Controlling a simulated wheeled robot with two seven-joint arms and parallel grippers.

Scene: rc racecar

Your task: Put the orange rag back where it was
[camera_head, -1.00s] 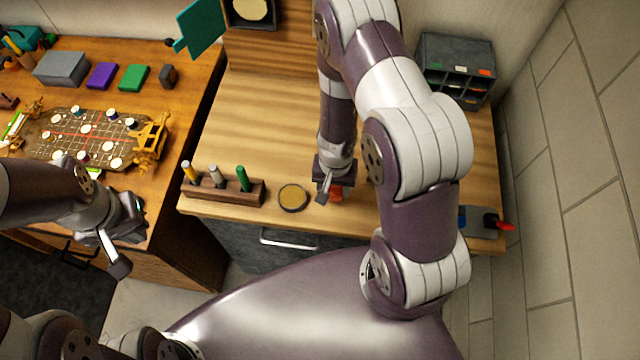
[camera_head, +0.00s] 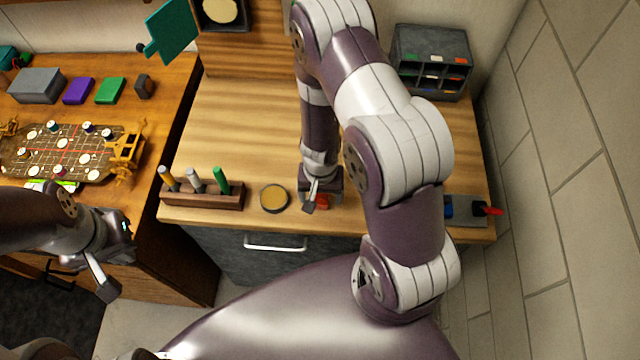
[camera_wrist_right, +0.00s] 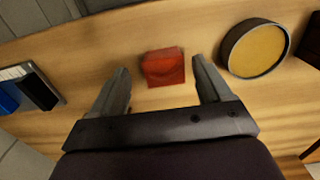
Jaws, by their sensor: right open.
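The orange rag (camera_wrist_right: 163,67) is a small folded red-orange block lying on the wooden bench top. In the head view only part of the rag (camera_head: 322,202) shows beside my gripper. My right gripper (camera_wrist_right: 158,85) is open above the bench, with the rag ahead of and between its fingertips, not gripped. In the head view my right gripper (camera_head: 317,192) is near the front edge of the bench, right of the round tin. My left gripper (camera_head: 112,262) hangs at the lower left, away from the rag; its finger opening is not clear.
A wooden tool rack (camera_head: 203,196) stands further left. A grey cubby organizer (camera_head: 431,62) stands at the back right. A blue-and-dark item (camera_wrist_right: 27,90) lies at the right end.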

